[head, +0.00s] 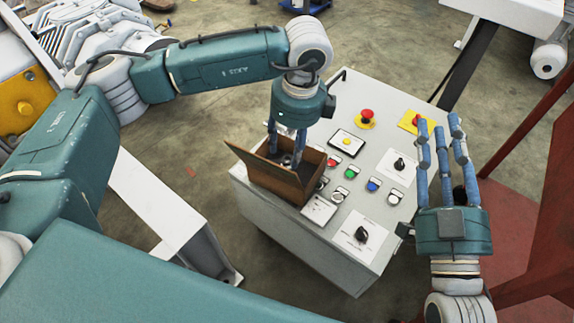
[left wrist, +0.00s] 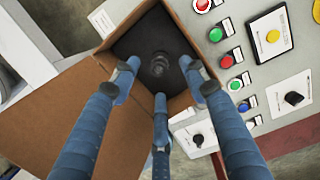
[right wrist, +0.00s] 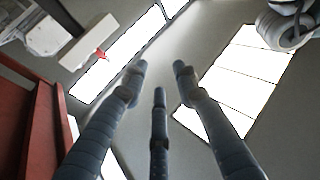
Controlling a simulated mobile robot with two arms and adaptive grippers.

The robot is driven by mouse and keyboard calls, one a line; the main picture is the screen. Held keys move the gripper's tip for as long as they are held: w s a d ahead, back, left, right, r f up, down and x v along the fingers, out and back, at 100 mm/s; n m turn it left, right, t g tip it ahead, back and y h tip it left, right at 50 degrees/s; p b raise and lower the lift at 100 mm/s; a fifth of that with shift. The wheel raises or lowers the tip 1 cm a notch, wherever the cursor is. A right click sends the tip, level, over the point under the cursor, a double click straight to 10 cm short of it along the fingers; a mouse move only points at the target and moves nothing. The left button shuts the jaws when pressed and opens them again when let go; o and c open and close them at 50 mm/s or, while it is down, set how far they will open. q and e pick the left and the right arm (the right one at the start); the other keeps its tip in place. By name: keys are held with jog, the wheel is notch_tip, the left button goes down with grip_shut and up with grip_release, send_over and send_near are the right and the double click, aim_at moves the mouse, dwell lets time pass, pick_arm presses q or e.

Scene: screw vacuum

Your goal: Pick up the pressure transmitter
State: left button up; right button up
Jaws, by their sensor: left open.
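An open cardboard box (head: 272,180) stands on the grey control panel. In the left wrist view, a dark, rounded object (left wrist: 158,64), probably the pressure transmitter, lies on the black bottom of the box (left wrist: 70,110); its outline is hard to make out. My left gripper (head: 286,158) points down into the box. Its three fingers (left wrist: 165,92) are spread apart around the object's place in the wrist picture, with nothing held between them; whether they touch it I cannot tell. My right gripper (head: 440,135) is raised at the panel's right side, fingers apart and empty (right wrist: 159,80).
The control panel (head: 330,245) carries red, green and blue buttons, black knobs and red emergency buttons (head: 367,115) beside the box. The box's raised flap (head: 258,160) leans out to the left. A red steel frame (head: 530,200) stands at the right.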

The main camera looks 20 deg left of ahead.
aim_at(287, 162)
pick_arm(q)
jog(key=f, duration=0.1)
jog(key=f+b, duration=0.1)
jog(key=f, duration=0.3)
jog(key=shift+s+a+b, duration=0.1)
jog(key=shift+a+b, duration=0.15)
jog(key=shift+b, duration=0.05)
pick_arm(e)
jog(key=s+r+t+y, duration=0.2)
jog(key=s+r+t, duration=0.2)
jog(key=r, duration=0.4)
jog(key=shift+s+t, duration=0.3)
jog(key=shift+s, duration=0.05)
pick_arm(q)
jog(key=shift+c, duration=0.2)
pick_arm(e)
jog(key=shift+d, duration=0.1)
